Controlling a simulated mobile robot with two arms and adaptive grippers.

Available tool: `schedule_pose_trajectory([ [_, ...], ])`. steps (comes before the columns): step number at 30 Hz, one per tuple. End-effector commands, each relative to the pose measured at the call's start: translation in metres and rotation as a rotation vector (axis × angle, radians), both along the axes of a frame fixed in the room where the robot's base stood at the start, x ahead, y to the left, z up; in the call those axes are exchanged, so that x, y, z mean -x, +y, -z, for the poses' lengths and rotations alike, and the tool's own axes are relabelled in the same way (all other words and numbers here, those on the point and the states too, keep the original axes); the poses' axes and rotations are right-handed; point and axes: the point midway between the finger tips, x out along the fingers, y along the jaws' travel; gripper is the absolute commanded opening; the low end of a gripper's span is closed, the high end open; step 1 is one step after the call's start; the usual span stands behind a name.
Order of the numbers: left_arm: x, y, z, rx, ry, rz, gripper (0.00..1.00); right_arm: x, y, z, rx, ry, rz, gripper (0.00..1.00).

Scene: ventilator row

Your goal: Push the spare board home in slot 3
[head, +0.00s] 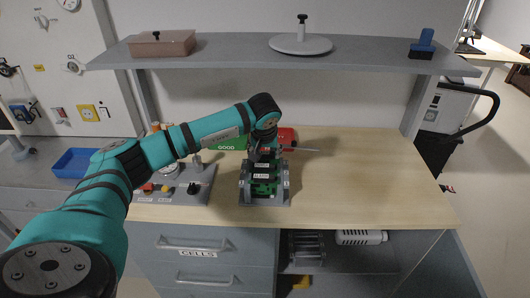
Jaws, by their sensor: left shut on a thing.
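A grey card rack (284,186) stands on the wooden worktop, with several green boards (262,188) upright in its slots. White labels show on the boards, too small to read surely. My left gripper (260,156) points down at the back of the rack and is shut on a board, taken to be the spare. The gripper and wrist hide most of that board, so I cannot tell how deep it sits or its slot number. My right gripper is not in view.
Behind the rack lie a green tray marked GOOD (228,144) and a red bin (288,137). A grey control panel (202,182) with knobs stands left of the rack. A shelf (235,48) hangs above. The worktop (370,180) is clear on the right.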

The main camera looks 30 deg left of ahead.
Motion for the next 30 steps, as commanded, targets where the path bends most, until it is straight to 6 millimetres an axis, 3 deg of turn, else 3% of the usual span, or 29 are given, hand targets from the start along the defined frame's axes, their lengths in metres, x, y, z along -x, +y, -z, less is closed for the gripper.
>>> schedule_pose_trajectory([
  [30, -0.0001, 0.0000, 0.0087, 0.000, 0.000, 0.000, 0.18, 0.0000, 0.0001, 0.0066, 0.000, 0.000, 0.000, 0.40],
])
